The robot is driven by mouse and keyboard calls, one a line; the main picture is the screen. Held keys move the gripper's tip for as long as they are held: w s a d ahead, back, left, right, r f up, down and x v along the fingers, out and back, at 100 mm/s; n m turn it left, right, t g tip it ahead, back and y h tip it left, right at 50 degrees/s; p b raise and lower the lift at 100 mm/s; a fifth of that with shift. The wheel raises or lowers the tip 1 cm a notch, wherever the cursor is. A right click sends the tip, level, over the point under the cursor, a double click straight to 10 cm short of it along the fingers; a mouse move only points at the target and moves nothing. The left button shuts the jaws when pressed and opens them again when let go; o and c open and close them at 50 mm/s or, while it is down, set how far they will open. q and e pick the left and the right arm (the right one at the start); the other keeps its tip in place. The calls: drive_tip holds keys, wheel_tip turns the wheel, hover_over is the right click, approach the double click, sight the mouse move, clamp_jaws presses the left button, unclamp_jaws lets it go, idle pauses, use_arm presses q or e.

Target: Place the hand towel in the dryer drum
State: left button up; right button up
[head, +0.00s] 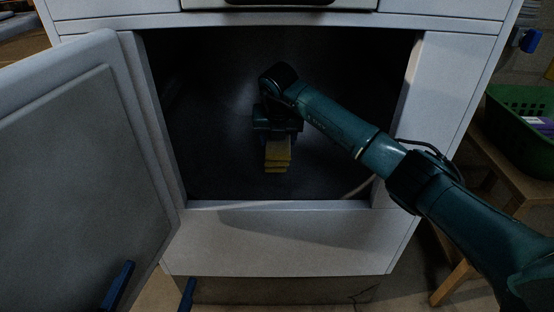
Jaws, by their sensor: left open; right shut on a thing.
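The dryer (300,240) is white, and its door (75,150) stands open to the left. The dark dryer drum (210,120) shows through the opening. My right arm reaches in from the right, and my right gripper (278,138) is inside the opening, pointing down. It is shut on a small yellow folded thing in layers, which looks like the hand towel (277,158). The towel hangs below the fingers; I cannot tell whether it touches the drum floor. My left gripper (155,284) shows only its two blue fingertips at the bottom edge, apart and empty, near the door's lower corner.
A green basket (510,125) with things in it stands on a wooden stool (480,165) at the right. The open door fills the left side. A pale cord or strip (360,186) lies at the opening's lower right.

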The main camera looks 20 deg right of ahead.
wheel_tip(320, 180, down, 6)
drive_tip(key=shift+f+b, duration=0.15)
drive_tip(key=shift+b, duration=0.75)
drive_tip(key=shift+f, duration=0.4)
use_arm(q)
drive_tip(key=shift+w+d+n+h, duration=0.1)
drive_tip(key=shift+d+n+h, duration=0.15)
drive_tip(key=shift+n+h, duration=0.05)
use_arm(e)
drive_tip(key=shift+r, duration=0.1)
drive_tip(key=o, duration=1.1)
drive_tip(key=shift+f, duration=0.2)
drive_tip(key=shift+c, duration=0.2)
use_arm(q)
drive_tip(key=shift+r, duration=0.1)
use_arm(e)
drive_tip(key=shift+r, duration=0.1)
